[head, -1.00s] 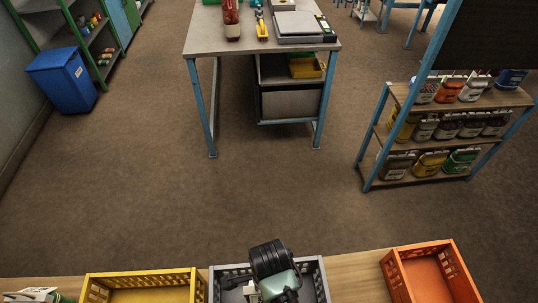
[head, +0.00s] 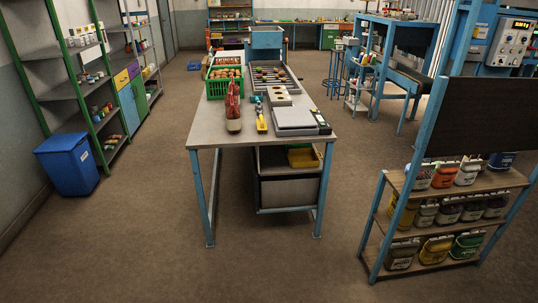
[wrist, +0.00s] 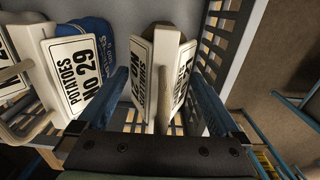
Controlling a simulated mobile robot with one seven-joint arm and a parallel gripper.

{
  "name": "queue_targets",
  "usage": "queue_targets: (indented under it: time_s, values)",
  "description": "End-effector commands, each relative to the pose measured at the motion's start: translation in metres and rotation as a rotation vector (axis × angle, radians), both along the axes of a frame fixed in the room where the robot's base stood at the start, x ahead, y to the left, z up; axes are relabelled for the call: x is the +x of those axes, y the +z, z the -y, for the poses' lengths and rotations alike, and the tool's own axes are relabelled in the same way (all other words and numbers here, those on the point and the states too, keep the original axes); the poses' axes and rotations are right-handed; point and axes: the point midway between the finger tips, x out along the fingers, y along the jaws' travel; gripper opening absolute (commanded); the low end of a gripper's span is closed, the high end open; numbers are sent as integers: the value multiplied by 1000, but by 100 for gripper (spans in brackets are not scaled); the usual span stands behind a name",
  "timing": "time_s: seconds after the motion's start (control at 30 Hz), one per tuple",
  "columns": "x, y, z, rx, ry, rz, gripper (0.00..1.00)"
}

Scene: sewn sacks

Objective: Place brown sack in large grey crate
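In the wrist view a pale brown sack (wrist: 168,44) with white tags, one reading SHALLOTS, stands inside a grey crate (wrist: 231,45) near its slatted wall. My gripper (wrist: 161,78) is over this sack. Its two blue fingers are spread, one on each side of the tags, and look clear of them. The lower part of the brown sack is hidden by my gripper. Neither my gripper nor the crate shows in the head view.
In the head view a work table (head: 210,124) holds a green crate (head: 226,84), a red bottle-like item (head: 233,108) and tools. A shelf rack (head: 440,185) stands right and a blue bin (head: 67,164) left. The floor in front is clear.

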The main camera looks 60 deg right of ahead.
Motion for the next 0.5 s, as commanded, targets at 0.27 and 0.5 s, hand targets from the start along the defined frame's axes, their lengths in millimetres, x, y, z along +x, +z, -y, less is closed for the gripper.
queue_targets:
  time_s: [0.27,0.5]
  values:
    - [1,14,1,-2,0,3,100]
    - [1,59,1,-3,-1,5,100]
